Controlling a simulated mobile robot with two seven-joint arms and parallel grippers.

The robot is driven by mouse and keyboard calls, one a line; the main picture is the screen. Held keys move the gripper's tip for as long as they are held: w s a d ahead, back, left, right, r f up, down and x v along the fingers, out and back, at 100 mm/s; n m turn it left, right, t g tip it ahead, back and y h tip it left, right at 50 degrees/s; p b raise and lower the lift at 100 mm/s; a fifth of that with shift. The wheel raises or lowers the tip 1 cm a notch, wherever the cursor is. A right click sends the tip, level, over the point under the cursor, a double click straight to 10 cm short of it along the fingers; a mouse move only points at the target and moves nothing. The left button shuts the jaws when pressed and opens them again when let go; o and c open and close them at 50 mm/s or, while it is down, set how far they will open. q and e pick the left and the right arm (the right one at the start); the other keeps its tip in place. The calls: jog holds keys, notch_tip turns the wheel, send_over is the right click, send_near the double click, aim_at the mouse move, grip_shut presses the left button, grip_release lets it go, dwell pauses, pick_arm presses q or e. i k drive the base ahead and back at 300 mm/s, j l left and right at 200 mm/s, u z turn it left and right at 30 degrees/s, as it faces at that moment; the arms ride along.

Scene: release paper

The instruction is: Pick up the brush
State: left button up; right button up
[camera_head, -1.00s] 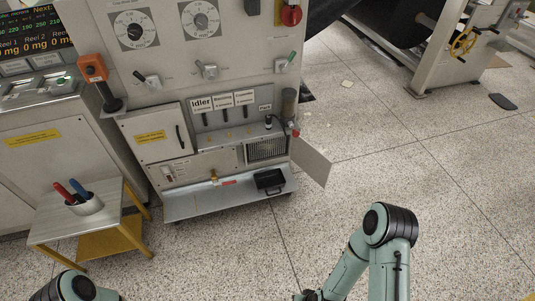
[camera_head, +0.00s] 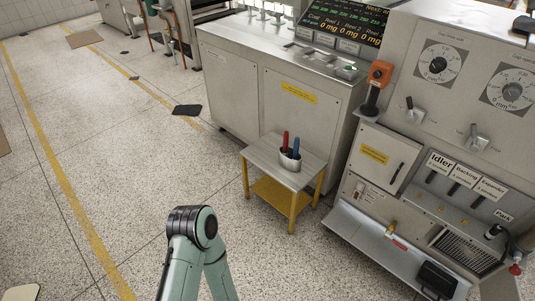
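A grey-white cup (camera_head: 291,163) stands on a small low table (camera_head: 262,158) with yellow legs, near the middle of the view. Two upright handles stick out of it, one red (camera_head: 285,140) and one blue (camera_head: 296,147). Their lower ends are hidden in the cup, so I cannot tell which, if either, is the brush. My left arm shows at the bottom, in front and to the left of the table, but its gripper is out of view below the frame. My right gripper is not in view.
A metal cabinet (camera_head: 290,107) stands behind the table. A control machine (camera_head: 392,172) with a low projecting shelf (camera_head: 375,240) is on the right. The speckled floor (camera_head: 140,190) is open on the left, with a dark flat piece (camera_head: 187,110) on it.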

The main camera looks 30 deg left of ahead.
aim_at(296, 143)
jog(key=u, duration=0.75)
